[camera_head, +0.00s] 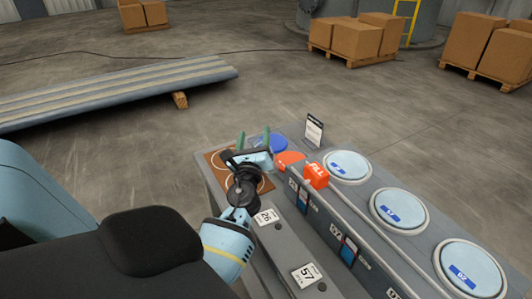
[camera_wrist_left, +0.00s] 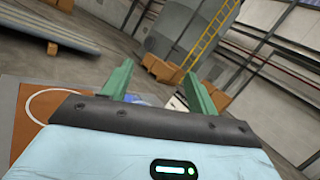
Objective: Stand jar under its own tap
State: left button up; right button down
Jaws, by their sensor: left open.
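My left gripper (camera_head: 254,139) is open, its two green fingers spread above the far left end of the grey bench (camera_head: 203,165). Its fingers also show in the left wrist view (camera_wrist_left: 158,88). A brown mat with pale circles (camera_head: 217,158) lies under and beside the gripper; it also shows in the left wrist view (camera_wrist_left: 30,115). A blue disc (camera_head: 279,144) is just beyond the fingers, partly hidden by them. I cannot make out a jar or a tap clearly; the gripper and wrist hide part of the mat. My right gripper is not in view.
A small sign (camera_head: 314,131) stands at the bench's back edge. Round-lidded pots (camera_head: 347,166) line the right side. Number plates 26 (camera_head: 267,216) and 57 (camera_head: 308,273) lie along the front ledge.

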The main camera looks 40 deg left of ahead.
aim_at(259, 141)
pick_arm(q)
jog(key=d+f+n+g, duration=0.2)
jog(key=d+f+g, duration=0.1)
jog(key=f+g, duration=0.25)
jog(key=shift+t+y, duration=0.3)
jog(key=shift+t, duration=0.15)
jog(key=shift+x, duration=3.85)
jog(key=shift+r, duration=0.1)
grip_shut()
